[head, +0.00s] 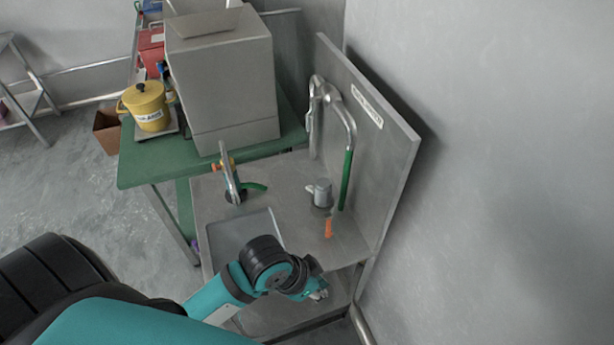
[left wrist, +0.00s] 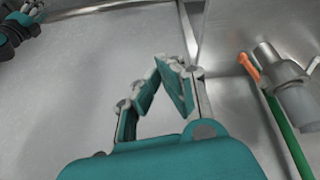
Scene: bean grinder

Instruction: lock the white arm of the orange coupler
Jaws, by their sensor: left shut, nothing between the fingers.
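My left gripper (head: 318,291) is low at the front right of the metal sink bench, shut and empty. In the left wrist view its teal fingers (left wrist: 172,72) meet at the tips. An orange piece (head: 329,227) lies beyond it in the head view, below a grey cylindrical fitting (head: 320,192). In the left wrist view the orange piece (left wrist: 249,67) sits against the grey fitting (left wrist: 292,85), to the right of my fingers and apart from them. I cannot pick out a white arm. A teal and black gripper, seemingly my right (left wrist: 20,25), shows at the upper left; its jaws are unclear.
A green hose (head: 346,180) hangs from a curved metal pipe near the upright back panel (head: 385,140). In the left wrist view the green hose (left wrist: 288,136) runs beside the fitting. A lever valve (head: 230,178) stands further left. A sink basin (head: 230,240) lies left of my gripper.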

